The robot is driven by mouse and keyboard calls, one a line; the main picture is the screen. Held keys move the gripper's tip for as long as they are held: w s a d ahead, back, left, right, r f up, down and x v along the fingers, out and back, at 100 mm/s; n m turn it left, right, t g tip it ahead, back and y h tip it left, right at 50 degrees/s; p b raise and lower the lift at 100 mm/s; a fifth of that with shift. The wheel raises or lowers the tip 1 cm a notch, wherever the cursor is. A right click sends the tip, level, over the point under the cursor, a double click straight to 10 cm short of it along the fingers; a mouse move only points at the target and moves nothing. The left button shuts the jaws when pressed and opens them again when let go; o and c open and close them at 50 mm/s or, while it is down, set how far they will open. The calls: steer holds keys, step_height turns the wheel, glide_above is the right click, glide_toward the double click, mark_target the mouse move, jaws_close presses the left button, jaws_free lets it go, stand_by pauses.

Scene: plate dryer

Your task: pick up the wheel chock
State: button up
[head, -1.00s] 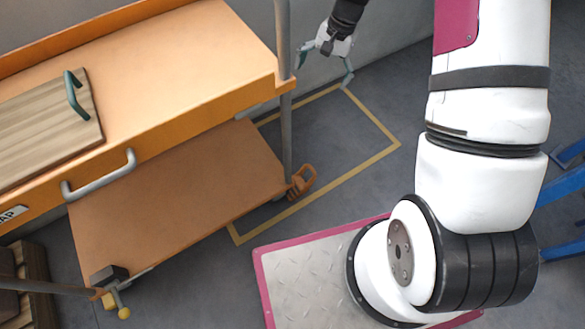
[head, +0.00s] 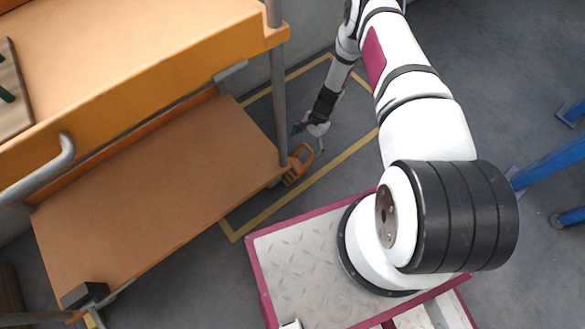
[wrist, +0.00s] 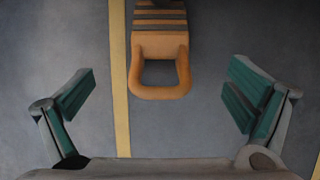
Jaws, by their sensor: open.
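The wheel chock (head: 298,166) is orange with a loop handle. It sits on the floor at the near right corner of the cart. In the wrist view the chock (wrist: 160,45) shows at the top centre, its handle loop toward me and its dark-striped body partly cut off by the frame. My gripper (head: 309,140) is low over the floor just beyond the chock in the head view. In the wrist view my gripper (wrist: 164,95) is open and empty, its green-padded fingers spread wide. The handle lies ahead, between the lines of the two fingers, apart from both.
The orange cart (head: 160,175) with a lower shelf and a grey post stands left of the chock. A yellow floor line (head: 270,212) runs past it. Blue legs (head: 550,160) stand at the right. A grey wall is behind. Floor right of the chock is clear.

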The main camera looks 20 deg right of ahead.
mark_target(295, 164)
steer(key=b+x, duration=0.5)
steer(key=x, duration=0.7)
steer(key=shift+f, duration=0.1)
steer(key=c, duration=1.6)
